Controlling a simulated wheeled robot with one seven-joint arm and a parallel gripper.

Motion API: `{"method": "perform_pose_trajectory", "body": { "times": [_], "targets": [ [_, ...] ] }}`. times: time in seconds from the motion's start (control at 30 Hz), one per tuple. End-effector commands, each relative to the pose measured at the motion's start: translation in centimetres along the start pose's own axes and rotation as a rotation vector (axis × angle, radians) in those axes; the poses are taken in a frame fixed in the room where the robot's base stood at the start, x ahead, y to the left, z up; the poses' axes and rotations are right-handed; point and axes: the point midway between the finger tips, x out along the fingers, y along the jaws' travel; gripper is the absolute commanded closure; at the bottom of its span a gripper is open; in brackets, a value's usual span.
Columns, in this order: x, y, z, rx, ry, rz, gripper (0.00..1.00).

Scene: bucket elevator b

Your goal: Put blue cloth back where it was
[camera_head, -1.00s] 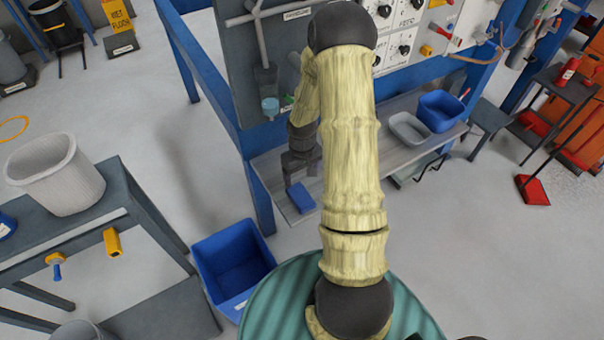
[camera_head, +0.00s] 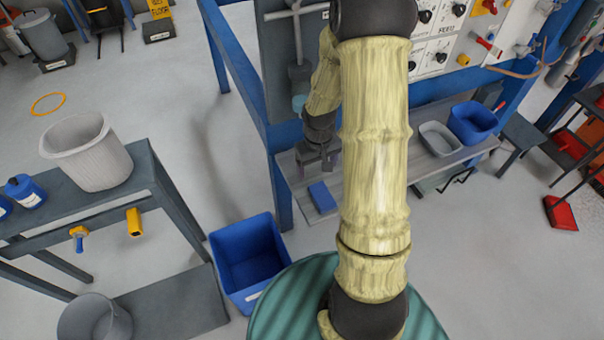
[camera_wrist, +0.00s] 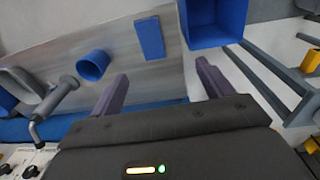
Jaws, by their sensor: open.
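The blue cloth (camera_head: 322,196) lies as a small flat rectangle on the left end of the grey shelf (camera_head: 375,182) under the panel. It also shows in the wrist view (camera_wrist: 149,38), beyond the fingertips and between their lines. My gripper (camera_head: 318,160) is just behind the cloth in the head view, close to the shelf. In the wrist view my gripper (camera_wrist: 162,82) has its two purple fingers wide apart with nothing between them. The cloth is apart from the fingers there. My arm hides part of the shelf's middle.
A blue bin (camera_head: 247,255) stands on the floor before the shelf's left end. A grey tray (camera_head: 440,139) and blue tub (camera_head: 472,122) sit on the shelf's right. A blue cup-shaped piece (camera_wrist: 93,65) is left of the cloth. A side table holds a white basket (camera_head: 87,152).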

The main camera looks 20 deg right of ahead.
Motion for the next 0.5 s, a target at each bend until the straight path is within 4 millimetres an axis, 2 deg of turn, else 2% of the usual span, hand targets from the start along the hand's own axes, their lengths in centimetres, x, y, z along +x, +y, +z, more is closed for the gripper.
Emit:
{"method": "perform_pose_trajectory", "body": {
  "times": [0.03, 0.2, 0.4, 0.5],
  "targets": [
    [-1.9, -1.0, 0.4, -0.004, 0.018, 0.01, 0.21],
    [-7.0, -4.1, 2.7, 0.007, 0.072, 0.018, 0.21],
    [-11.7, -7.6, 6.3, 0.025, 0.143, -0.002, 0.21],
    [-13.2, -8.9, 8.0, 0.035, 0.17, -0.021, 0.21]
  ]
}}
